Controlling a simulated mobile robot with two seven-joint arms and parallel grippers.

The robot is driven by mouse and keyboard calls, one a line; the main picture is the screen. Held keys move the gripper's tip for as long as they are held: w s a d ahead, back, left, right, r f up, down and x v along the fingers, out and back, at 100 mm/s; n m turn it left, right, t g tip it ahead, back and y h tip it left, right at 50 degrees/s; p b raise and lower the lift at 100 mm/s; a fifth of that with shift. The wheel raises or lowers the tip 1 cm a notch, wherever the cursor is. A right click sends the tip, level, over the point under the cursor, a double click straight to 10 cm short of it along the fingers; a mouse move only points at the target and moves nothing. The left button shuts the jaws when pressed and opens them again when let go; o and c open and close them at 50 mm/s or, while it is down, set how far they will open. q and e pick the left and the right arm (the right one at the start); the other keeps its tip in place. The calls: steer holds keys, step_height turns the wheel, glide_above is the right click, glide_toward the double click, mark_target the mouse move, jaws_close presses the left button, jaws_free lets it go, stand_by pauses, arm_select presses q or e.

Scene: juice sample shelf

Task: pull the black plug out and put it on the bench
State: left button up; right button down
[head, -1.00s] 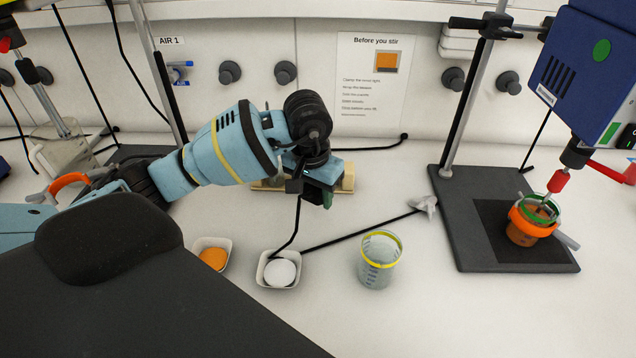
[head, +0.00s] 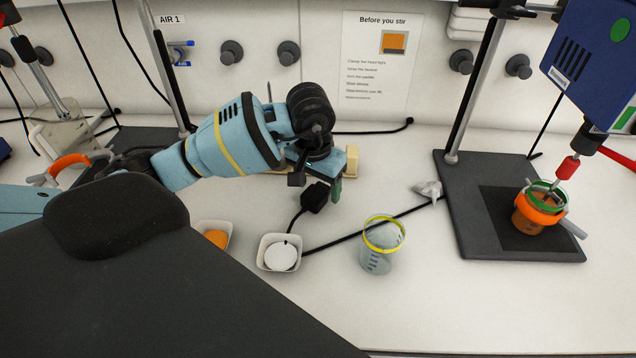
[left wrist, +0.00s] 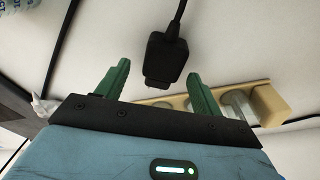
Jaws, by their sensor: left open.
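The black plug (head: 315,197) is out of the beige socket strip (head: 351,163), near the bench under my left gripper (head: 334,188). I cannot tell whether it touches the bench. In the left wrist view the plug (left wrist: 165,60) shows whole, apart from the strip (left wrist: 268,104), with its cable running upward in the picture. The left gripper's green fingers (left wrist: 158,72) are spread, one on each side of the plug's near end, with gaps between. In the head view the arm hides much of the strip. My right gripper is not in view.
White dishes with orange (head: 215,238) and white (head: 281,254) contents stand in front. A yellow-rimmed beaker (head: 381,246) is right of them. A black cable (head: 360,227) crosses the bench. A stirrer stand (head: 475,245) with an orange-clamped cup (head: 540,208) is at right.

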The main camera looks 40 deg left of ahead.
mark_target(315, 192)
arm_select(q)
steer(key=shift+s+r, duration=0.25)
steer(key=shift+r, duration=1.7)
steer(key=shift+s+r, duration=0.2)
steer(key=shift+r, duration=1.7)
